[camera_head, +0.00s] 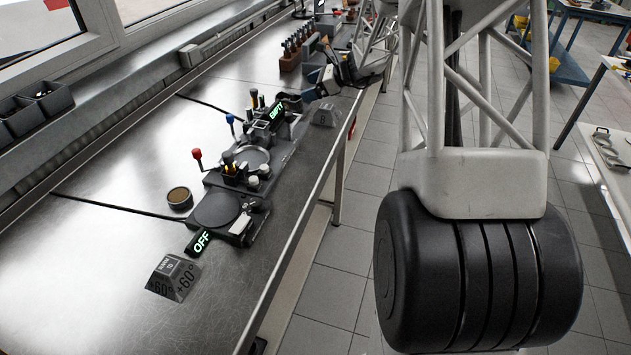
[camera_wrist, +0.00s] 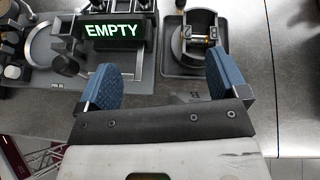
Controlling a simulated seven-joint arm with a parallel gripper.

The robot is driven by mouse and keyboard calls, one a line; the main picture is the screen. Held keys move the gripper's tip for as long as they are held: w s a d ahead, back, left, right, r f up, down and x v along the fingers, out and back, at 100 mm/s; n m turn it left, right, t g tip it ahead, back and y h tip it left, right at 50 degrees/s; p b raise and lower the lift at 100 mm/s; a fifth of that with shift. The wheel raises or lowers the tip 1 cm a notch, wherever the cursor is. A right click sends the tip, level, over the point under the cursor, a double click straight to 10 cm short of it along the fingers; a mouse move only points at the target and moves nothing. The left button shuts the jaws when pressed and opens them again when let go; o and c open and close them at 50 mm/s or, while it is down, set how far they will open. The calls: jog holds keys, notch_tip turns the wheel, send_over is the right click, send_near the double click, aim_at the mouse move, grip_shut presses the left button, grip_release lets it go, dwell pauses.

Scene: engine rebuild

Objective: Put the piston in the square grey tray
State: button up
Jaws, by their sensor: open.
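In the wrist view, a grey metal piston (camera_wrist: 199,33) with a brass-coloured pin across it stands in a dark grey square tray (camera_wrist: 178,70) at the top centre-right. It appears to sit inside the tray's rim. My gripper (camera_wrist: 160,75) is open, its two blue-padded fingers apart with nothing between them. The right finger overlaps the tray's near right corner in the picture; whether it touches cannot be told. In the head view my gripper (camera_head: 328,80) is over the far part of the bench, and it largely hides the piston and tray.
A fixture with a lit green EMPTY sign (camera_wrist: 112,31) stands left of the tray in the wrist view.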

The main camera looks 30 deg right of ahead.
jog(key=s+a+r+n+g+h, duration=0.25)
jog(key=s+a+r+n, duration=0.3)
jog(key=s+a, duration=0.55)
jog(key=s+a+r+n+g+h, duration=0.1)
jog(key=s+a+r+n+g, duration=0.2)
jog(key=s+a+r+n, duration=0.7)
jog(key=s+a+f+n+h, duration=0.1)
jog(key=s+f+n+h, duration=0.1)
jog(key=s, duration=0.8)
jog(key=s+a+f+n+h, duration=0.1)
jog(key=s+n, duration=0.3)
jog(key=s, duration=0.5)
jog(key=s+f+n+h, duration=0.3)
jog(key=s, duration=0.7)
jog(key=shift+s+a, duration=0.35)
jog(key=shift+a, duration=0.05)
